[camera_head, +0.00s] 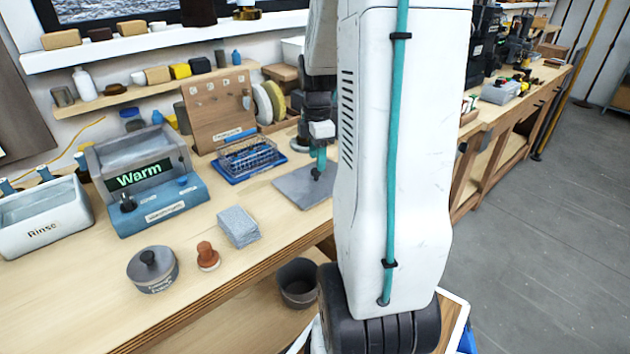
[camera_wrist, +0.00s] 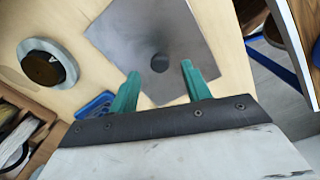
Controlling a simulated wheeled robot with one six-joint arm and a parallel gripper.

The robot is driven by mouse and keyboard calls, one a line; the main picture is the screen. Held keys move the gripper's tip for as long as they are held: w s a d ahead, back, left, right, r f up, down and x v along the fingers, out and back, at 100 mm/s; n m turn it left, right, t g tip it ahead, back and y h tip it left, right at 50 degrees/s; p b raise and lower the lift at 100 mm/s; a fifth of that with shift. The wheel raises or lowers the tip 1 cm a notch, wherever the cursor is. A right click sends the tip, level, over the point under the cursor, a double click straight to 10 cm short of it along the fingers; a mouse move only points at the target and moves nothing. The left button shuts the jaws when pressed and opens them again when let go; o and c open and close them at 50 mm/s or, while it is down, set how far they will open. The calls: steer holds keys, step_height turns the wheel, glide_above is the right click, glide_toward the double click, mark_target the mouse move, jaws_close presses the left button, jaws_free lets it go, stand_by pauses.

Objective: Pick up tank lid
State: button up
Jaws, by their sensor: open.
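The tank lid looks to be a flat grey square plate (camera_head: 296,190) with a small dark knob, lying on the wooden bench. In the wrist view, the plate (camera_wrist: 135,35) fills the upper middle, and its round dark knob (camera_wrist: 160,62) shows just beyond and between the fingertips. My gripper (camera_wrist: 160,78) has two teal fingers, apart and with nothing between them. In the head view, my gripper (camera_head: 318,165) points down over the plate, close to the knob; the gap is hard to judge. My arm hides the plate's right side there.
A grey and blue tank marked Warm (camera_head: 165,212) and a white Rinse tank (camera_head: 40,222) stand at left.

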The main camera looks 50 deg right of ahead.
mark_target(316, 176)
step_height(316, 176, down, 4)
steer(key=shift+w+f, duration=0.1)
steer(key=shift+f, duration=0.05)
jaws_close()
stand_by(0.3)
